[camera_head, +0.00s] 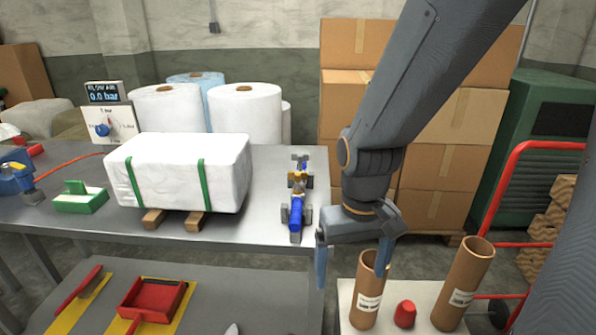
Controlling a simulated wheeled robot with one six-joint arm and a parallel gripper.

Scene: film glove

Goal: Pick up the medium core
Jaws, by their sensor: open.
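Two brown cardboard cores with white labels stand on a pale surface at the lower right. The left core (368,300) is shorter in the picture, and the right core (463,290) looks taller and leans to the right in this view. I cannot tell which is the medium one. My gripper (353,262) points down and is open and empty. Its left finger hangs to the left of the left core. Its right finger overlaps the top of that core in the picture. I cannot tell whether they touch.
A red cone-shaped piece (405,314) stands between the cores. A metal table (270,223) at left holds a white wrapped bale (180,168) and a blue tool (297,212). Cardboard boxes (437,180) stack behind my arm. A red-framed trolley (500,190) stands at right.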

